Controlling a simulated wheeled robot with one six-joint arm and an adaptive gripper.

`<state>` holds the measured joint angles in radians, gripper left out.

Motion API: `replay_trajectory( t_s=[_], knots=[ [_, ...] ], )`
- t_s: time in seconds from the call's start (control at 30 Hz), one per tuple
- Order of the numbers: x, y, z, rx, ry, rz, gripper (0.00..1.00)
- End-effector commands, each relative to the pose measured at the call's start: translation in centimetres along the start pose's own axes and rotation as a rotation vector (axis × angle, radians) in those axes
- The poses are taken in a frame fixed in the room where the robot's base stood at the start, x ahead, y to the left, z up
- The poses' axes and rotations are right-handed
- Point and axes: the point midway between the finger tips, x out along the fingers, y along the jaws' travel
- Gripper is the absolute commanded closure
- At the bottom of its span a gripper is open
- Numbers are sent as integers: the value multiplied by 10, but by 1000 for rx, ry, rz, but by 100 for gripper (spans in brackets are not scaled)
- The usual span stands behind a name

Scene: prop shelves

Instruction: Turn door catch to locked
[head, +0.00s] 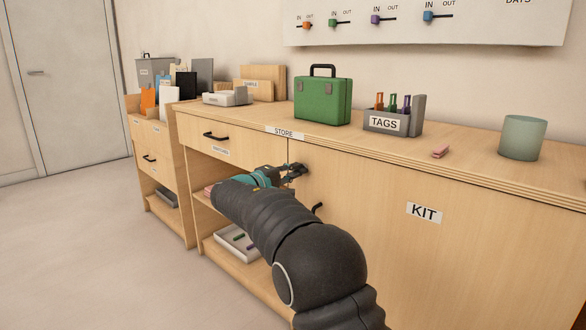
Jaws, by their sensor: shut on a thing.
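The wooden KIT door (380,215) is closed flush in the cabinet front. My gripper (300,171) is at its upper left corner, beside the seam below the STORE label. The fingers are shut on the door catch, which they hide almost wholly, so I cannot tell which way it points. The black door handle (317,209) shows just below my gripper, partly behind my arm.
On the counter (470,155) stand a green case (323,101), a TAGS holder (388,124), a pink block (440,152) and a green cup (523,138). An open shelf with a white tray (232,242) lies left of the door. The floor at left is clear.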

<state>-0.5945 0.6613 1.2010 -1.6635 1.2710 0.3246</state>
Motion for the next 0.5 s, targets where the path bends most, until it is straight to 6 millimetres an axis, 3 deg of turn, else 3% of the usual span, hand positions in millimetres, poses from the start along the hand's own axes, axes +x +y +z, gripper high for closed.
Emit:
replay_trajectory(
  t_s=[0.5],
  knots=[
    [-2,1,-3,-35,10,2,100]
  ],
)
